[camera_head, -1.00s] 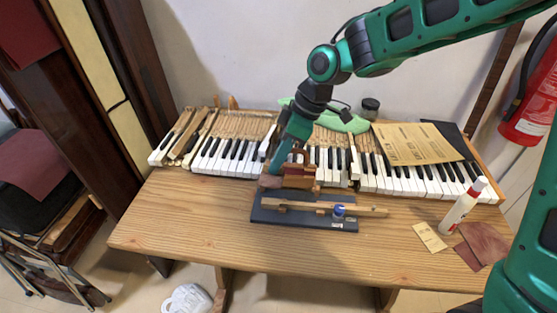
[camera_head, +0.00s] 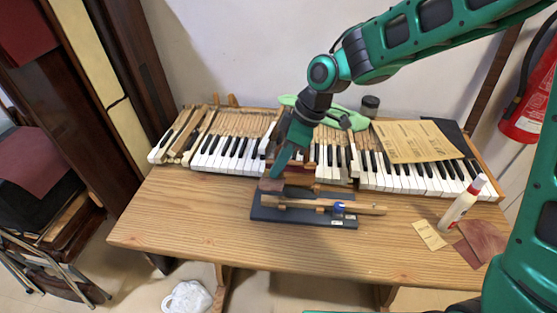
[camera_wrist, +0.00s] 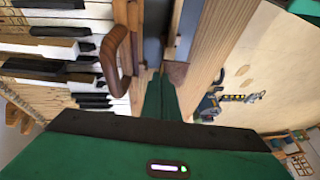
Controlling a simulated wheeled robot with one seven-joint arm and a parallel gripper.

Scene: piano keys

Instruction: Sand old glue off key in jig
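The key (camera_head: 365,209), a long wooden bar, lies lengthwise in the dark jig (camera_head: 300,217) on the table. A blue clamp knob (camera_head: 339,208) sits near the key's right part. My gripper (camera_head: 277,176) points down at the jig's left end. It is shut on a small brownish sanding block (camera_head: 270,185). In the wrist view the fingers (camera_wrist: 163,90) are close together, with parts of the block (camera_wrist: 177,72) showing at the tips. The block is at the key's left end; whether they touch is unclear, and the fingers hide the surface there.
A reddish-brown handled piece (camera_head: 295,166) stands close behind my gripper; its handle (camera_wrist: 118,55) is beside the fingers. The piano keyboard (camera_head: 230,150) runs along the back. The front table is clear.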

